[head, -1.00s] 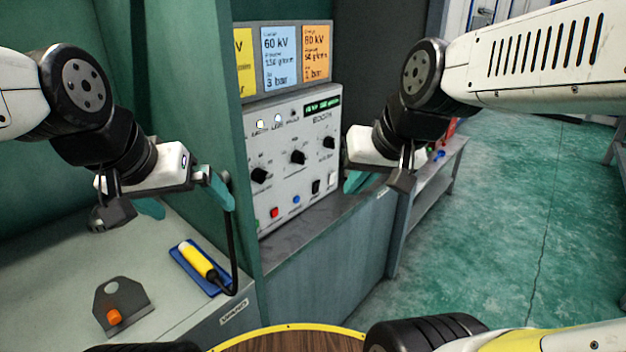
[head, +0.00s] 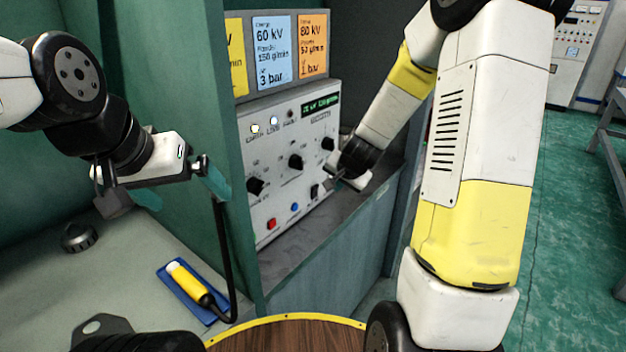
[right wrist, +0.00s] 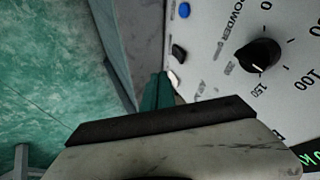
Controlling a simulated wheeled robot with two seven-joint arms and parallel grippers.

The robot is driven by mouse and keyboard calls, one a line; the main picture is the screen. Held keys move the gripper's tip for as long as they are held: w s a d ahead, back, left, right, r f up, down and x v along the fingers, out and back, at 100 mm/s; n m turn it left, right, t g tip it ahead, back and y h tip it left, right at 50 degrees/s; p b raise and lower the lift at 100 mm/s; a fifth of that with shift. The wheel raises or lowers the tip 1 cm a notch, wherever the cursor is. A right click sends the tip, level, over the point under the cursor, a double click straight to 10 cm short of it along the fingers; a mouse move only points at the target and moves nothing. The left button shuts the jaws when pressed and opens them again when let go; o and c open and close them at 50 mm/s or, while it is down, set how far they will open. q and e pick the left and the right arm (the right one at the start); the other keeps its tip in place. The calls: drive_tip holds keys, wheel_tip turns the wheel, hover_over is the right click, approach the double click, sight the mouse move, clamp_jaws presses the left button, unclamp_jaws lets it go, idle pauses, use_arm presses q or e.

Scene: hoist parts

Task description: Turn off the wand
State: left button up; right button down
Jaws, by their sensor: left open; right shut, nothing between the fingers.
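The grey control panel (head: 285,165) stands upright on a ledge in the middle of the head view. It has black knobs, a red button (head: 270,224), a blue button (head: 294,207) and a black switch (head: 314,191). The right wrist view shows the black switch (right wrist: 179,53) and a white switch (right wrist: 173,80) beside it. My right gripper (right wrist: 157,92) is shut and empty, its tips close to the white switch; contact is unclear. The yellow-handled wand (head: 186,281) lies on a blue mat. My left gripper (head: 180,192) is open and empty, left of the panel.
Two lamps (head: 264,125) glow at the panel's top, beside a lit green display (head: 320,102). Coloured cards (head: 275,50) stand above. A black cable (head: 226,260) runs from the wand. A black knob-like part (head: 79,237) lies on the left bench.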

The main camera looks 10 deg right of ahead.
drive_tip(key=shift+w+d+f, duration=0.1)
drive_tip(key=shift+w+f, duration=0.1)
approach(317, 195)
drive_tip(key=shift+x, duration=2.05)
